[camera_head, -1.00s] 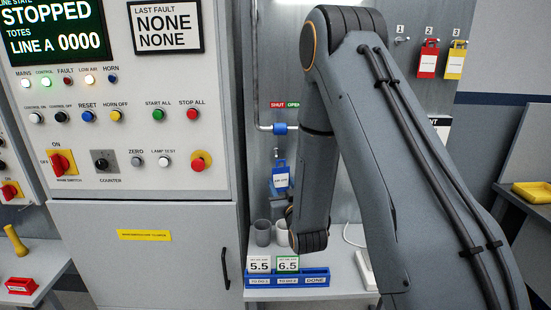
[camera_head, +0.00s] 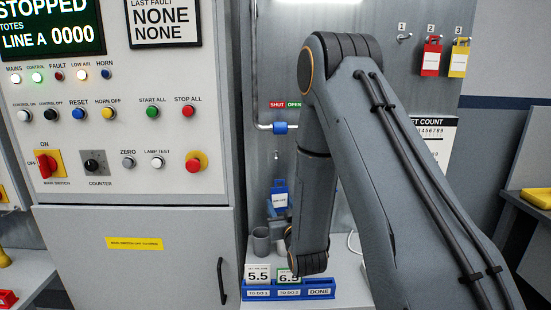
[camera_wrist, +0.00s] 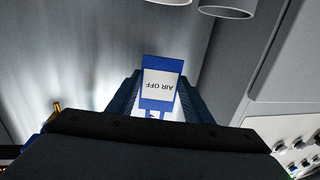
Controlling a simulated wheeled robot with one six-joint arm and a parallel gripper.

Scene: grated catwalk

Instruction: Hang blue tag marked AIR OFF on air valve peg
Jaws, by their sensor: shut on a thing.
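The blue tag (camera_head: 279,197) with a white label hangs in front of the grey back panel, below the air valve. In the wrist view the tag (camera_wrist: 149,103) reads AIR OFF upside down. My gripper (camera_wrist: 160,112) is shut on its narrow end, one dark finger on each side. In the head view my forearm hides most of the gripper. The air valve (camera_head: 281,128) has a blue body on a pipe under a SHUT/OPEN label. A small peg (camera_head: 276,154) shows below the valve, above and apart from the tag.
A grey cup (camera_head: 261,240) stands on the shelf below the tag. A blue tray (camera_head: 290,293) holds cards 5.5 and 6.5. The control cabinet (camera_head: 130,250) stands close on the left. Red (camera_head: 431,58) and yellow (camera_head: 459,60) tags hang on numbered pegs at upper right.

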